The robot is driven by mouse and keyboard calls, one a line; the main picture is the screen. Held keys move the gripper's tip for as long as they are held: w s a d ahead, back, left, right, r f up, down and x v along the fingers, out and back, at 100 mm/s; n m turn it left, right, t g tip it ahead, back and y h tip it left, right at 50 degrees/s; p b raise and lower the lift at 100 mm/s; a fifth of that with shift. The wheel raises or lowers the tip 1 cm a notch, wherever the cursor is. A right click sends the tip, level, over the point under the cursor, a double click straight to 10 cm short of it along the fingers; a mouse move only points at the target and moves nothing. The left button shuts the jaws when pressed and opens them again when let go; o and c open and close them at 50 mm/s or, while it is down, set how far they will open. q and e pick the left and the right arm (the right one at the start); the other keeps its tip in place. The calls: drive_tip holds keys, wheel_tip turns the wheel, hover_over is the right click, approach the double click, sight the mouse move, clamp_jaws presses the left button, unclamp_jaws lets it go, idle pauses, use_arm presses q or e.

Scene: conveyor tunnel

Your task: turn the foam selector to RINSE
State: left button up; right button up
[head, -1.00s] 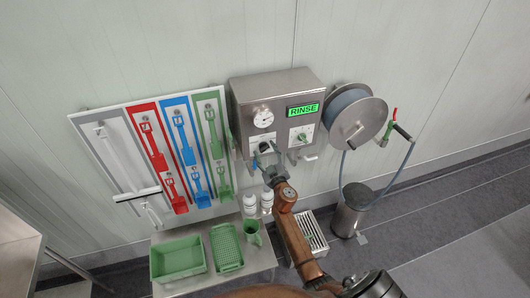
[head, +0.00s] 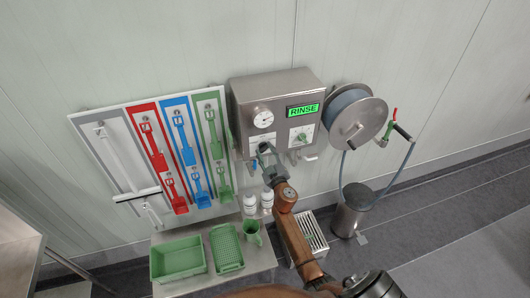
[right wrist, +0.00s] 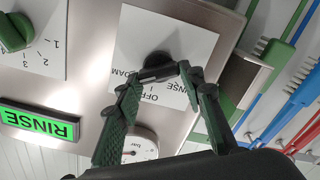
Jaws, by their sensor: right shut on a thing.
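The foam selector is a dark knob (right wrist: 157,62) on a white plate (right wrist: 190,45) lettered OFF, RINSE and FOAM, seen upside down in the right wrist view. My right gripper (right wrist: 164,73) is shut on the knob, one finger on each side. In the head view my right gripper (head: 266,151) is at the lower left of the steel control box (head: 278,86) and hides the knob. A green display reads RINSE (head: 303,110); it also shows in the right wrist view (right wrist: 38,121). The knob's exact pointing is hard to read. My left gripper is out of view.
A pressure gauge (head: 262,117) and a green numbered dial (head: 301,137) are close to my right gripper. A tool board (head: 100,118) hangs left, a hose reel (head: 352,122) right.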

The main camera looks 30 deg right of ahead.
drive_tip(key=n+b, duration=0.1)
drive_tip(key=n, duration=0.2)
drive_tip(key=shift+a+f, duration=0.1)
drive_tip(key=shift+f, duration=0.05)
drive_tip(key=n, duration=0.4)
drive_tip(key=shift+f+b, duration=0.1)
drive_tip(key=shift+b, duration=0.3)
drive_tip(key=n+b, duration=0.1)
drive_tip(key=n, duration=0.4)
drive_tip(key=shift+a+f+n, duration=0.1)
drive_tip(key=shift+f+n, duration=0.05)
drive_tip(key=shift+n, duration=0.15)
drive_tip(key=n, duration=0.7)
drive_tip(key=n+p, duration=0.1)
drive_tip(key=n, duration=0.3)
drive_tip(key=shift+d+f, duration=0.2)
drive_tip(key=shift+f, duration=0.05)
drive_tip(key=o, duration=1.2)
drive_tip(key=shift+c, duration=0.2)
